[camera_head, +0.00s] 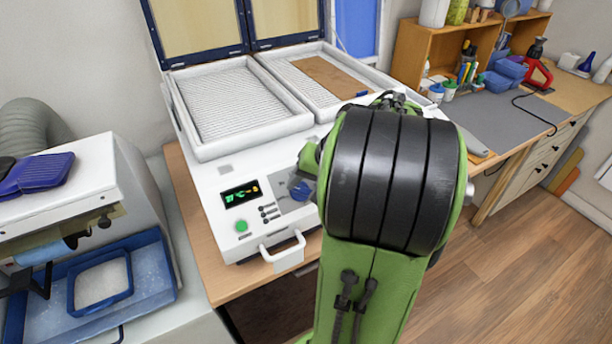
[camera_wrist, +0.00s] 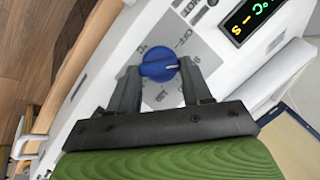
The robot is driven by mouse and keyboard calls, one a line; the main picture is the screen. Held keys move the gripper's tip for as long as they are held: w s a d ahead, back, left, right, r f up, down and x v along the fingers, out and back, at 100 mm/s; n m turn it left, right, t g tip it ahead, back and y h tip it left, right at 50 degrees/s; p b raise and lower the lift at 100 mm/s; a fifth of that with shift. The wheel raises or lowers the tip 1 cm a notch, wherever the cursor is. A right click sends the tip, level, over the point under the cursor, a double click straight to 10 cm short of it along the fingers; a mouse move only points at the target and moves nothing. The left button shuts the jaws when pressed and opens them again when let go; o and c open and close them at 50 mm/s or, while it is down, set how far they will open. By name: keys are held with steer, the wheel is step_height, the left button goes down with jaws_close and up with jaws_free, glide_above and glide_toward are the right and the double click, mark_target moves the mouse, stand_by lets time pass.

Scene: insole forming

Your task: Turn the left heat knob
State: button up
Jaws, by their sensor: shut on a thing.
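In the head view only part of the blue knob (camera_head: 301,190) shows, beside my green and black arm, which hides the gripper's fingers. The display (camera_head: 241,194) left of the knob is lit with green and orange characters.
The machine has two white-framed trays (camera_head: 240,105) with raised lids behind them; a brown sheet (camera_head: 328,77) lies on the right one. A white handle (camera_head: 283,251) juts from the front below the panel. A grey mat (camera_head: 510,124) lies on the bench at right.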

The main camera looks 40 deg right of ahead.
steer(key=shift+r+m, duration=0.1)
steer(key=shift+m, duration=0.3)
stand_by(0.3)
steer(key=o, duration=1.1)
steer(key=shift+c, duration=0.2)
steer(key=p+v, duration=0.5)
steer(key=v, duration=1)
steer(key=shift+s+d+r+p, duration=0.15)
steer(key=shift+s+p, duration=0.2)
steer(key=shift+p, duration=0.05)
